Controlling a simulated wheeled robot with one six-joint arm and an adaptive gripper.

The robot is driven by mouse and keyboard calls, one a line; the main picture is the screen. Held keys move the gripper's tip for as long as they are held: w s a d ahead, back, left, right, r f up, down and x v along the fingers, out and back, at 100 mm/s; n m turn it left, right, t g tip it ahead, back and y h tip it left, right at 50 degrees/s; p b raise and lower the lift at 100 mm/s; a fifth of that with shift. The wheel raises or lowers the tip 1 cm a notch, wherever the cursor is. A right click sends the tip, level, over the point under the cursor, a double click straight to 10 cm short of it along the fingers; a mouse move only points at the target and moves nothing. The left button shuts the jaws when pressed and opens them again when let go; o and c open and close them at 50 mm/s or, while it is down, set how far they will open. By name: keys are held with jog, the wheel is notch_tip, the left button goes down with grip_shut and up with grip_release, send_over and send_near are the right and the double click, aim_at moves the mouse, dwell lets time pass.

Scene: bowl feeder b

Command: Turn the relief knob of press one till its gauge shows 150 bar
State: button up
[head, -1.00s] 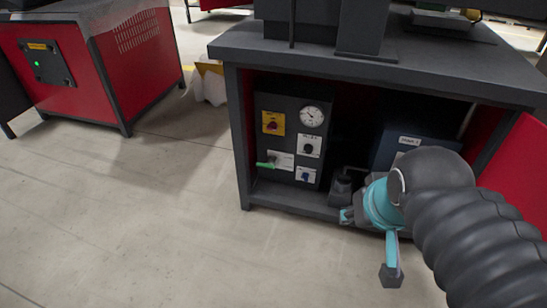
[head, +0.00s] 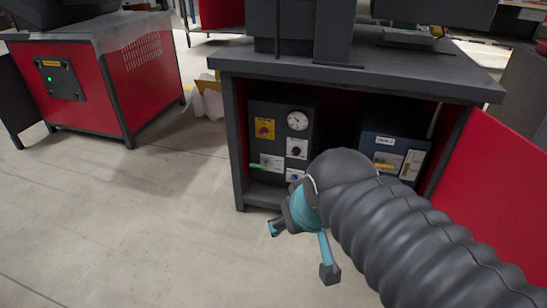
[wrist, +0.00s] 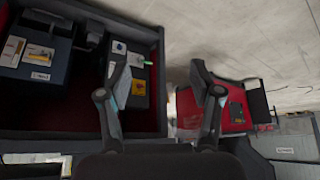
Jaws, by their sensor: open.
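The control panel (head: 279,145) of the press stands inside the open cabinet in the head view. It carries a round white gauge (head: 297,120), whose reading is too small to tell. A black knob (head: 296,150) on a white plate sits below the gauge; its label is unreadable, so I cannot tell if it is the relief knob. My gripper (head: 300,250) is open and empty, in front of and below the panel, apart from it. In the wrist view the panel (wrist: 131,72) lies beyond the left finger of my gripper (wrist: 161,82).
The panel also has a red knob on a yellow plate (head: 264,128), a green lever (head: 257,166) and a blue knob (head: 294,175). A blue box (head: 396,141) stands to the right. The open red door (head: 497,185) bounds the right side. Floor at left is clear.

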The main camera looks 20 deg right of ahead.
aim_at(296, 153)
jog(key=w+d+f+n+t+h+b, duration=0.1)
jog(key=w+f+t, duration=0.1)
jog(key=w, duration=1.1)
jog(key=w+d+f+n+t, duration=0.2)
jog(key=w+f, duration=0.1)
jog(key=w, duration=1)
jog(key=w+d+f+n+t+h+b, duration=0.1)
jog(key=w+f+t, duration=0.1)
jog(key=w, duration=1.1)
jog(key=w+d+f+n+t+h, duration=0.1)
jog(key=w+d+f+h, duration=0.1)
jog(key=w+d+f, duration=0.3)
jog(key=w+d+f+n+t+h, duration=0.1)
jog(key=w+d+f, duration=0.1)
jog(key=w+f, duration=0.35)
jog(key=d+f+n+t+h+b, duration=0.1)
jog(key=d+f+h, duration=0.2)
jog(key=f, duration=0.5)
jog(key=d+f+h, duration=0.2)
jog(key=d+f, duration=0.1)
jog(key=f, duration=0.4)
jog(key=x, duration=0.6)
jog(key=b+x, duration=0.1)
jog(key=x, duration=0.6)
jog(key=shift+d+f, duration=0.1)
jog(key=shift+d, duration=0.3)
jog(key=shift+s, duration=0.1)
jog(key=c, duration=1.1)
